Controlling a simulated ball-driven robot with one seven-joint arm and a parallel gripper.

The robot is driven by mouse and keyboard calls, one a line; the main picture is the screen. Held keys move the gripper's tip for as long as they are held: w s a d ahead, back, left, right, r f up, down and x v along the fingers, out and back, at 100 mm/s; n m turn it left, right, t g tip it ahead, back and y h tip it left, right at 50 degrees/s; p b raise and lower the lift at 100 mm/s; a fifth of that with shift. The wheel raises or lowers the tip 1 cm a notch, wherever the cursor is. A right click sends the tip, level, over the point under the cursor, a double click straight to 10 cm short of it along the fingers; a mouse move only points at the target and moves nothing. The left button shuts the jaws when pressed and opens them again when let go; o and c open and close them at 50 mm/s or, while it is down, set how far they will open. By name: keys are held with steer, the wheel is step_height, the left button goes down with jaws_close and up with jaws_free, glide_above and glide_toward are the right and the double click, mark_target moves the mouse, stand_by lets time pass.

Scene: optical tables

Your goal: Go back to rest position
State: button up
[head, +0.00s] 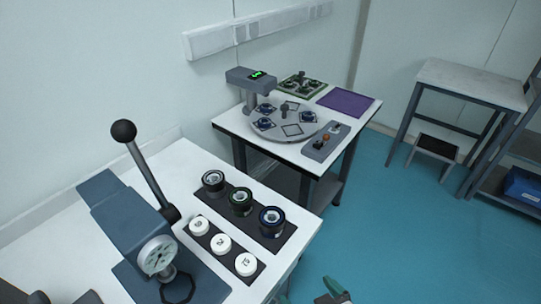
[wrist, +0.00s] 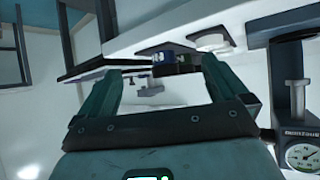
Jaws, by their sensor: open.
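My gripper (wrist: 160,66) shows in the wrist view with its two green fingers spread apart and nothing between them. Part of my gripper (head: 335,292) also shows at the bottom edge of the head view, over the floor to the right of the near table (head: 180,162). The rest of it is cut off by the frame. In the wrist view the fingers point toward a tilted view of a white table edge and dark items beyond it.
On the near table stand a blue lever press (head: 125,222) with a dial, ringed lenses on a dark mat (head: 262,232) and white numbered discs (head: 221,244). The far table (head: 362,118) holds a round turntable (head: 275,128) and a control box (head: 325,142).

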steer(key=s+d+f+m+g+h, duration=0.2)
steer(key=s+d+f+g, duration=0.1)
steer(key=s+d, duration=0.5)
steer(key=s+d+f+m+g+h, duration=0.2)
steer(key=s+d+f+g, duration=0.2)
steer(key=s+d, duration=0.4)
steer(key=d+g, duration=0.1)
steer(key=d, duration=0.1)
steer(key=shift+s+d+m+g, duration=0.25)
steer(key=shift+d+m+g, duration=0.1)
steer(key=shift+m+g, duration=0.05)
